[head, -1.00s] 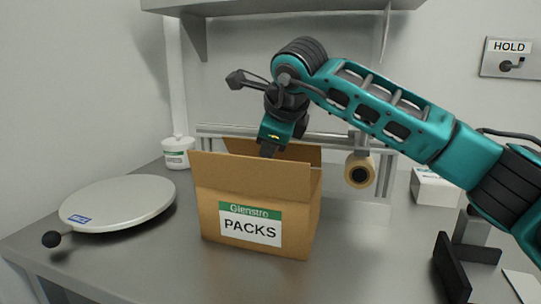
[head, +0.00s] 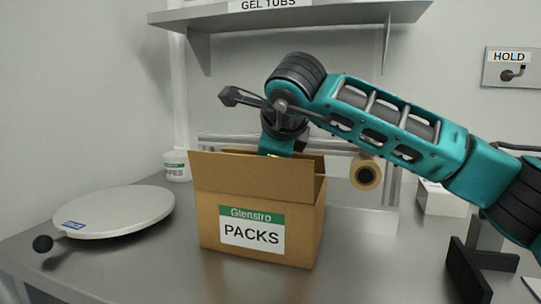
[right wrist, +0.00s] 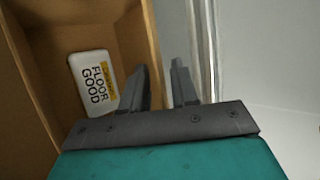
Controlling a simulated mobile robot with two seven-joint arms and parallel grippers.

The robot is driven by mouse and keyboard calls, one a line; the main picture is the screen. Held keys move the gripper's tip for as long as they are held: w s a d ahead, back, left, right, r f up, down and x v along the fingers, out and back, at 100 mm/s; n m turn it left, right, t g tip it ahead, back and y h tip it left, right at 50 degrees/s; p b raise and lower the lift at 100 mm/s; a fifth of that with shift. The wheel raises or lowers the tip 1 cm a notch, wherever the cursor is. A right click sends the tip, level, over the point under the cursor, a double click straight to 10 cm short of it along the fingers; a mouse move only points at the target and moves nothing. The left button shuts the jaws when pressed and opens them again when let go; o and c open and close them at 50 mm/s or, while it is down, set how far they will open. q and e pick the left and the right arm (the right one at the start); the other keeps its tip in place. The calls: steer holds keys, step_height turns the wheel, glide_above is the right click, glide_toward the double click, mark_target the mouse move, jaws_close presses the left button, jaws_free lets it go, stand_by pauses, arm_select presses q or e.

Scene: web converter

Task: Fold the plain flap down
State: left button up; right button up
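An open brown carton (head: 215,225) stands on the metal bench with a green-and-white PACKS label on its front. Its front flap (head: 235,175) is unprinted and stands up, leaning slightly outward. The other flaps are mostly hidden behind it and my arm. My right gripper (head: 276,150) points down at the carton's far side; its fingertips are hidden there. In the right wrist view my right gripper (right wrist: 163,88) has its two fingers apart, with a carton edge (right wrist: 150,40) running between them. A white package (right wrist: 93,80) lies inside the carton. My left gripper is not in view.
A round grey plate with a black knob (head: 115,212) lies at left. A white tub (head: 177,165) stands behind it. A metal frame with a tape roll (head: 366,174) stands behind the carton, under a shelf (head: 300,20). A white box (head: 440,200) stands right.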

steer(key=p+v, duration=0.1)
steer(key=v, duration=1.2)
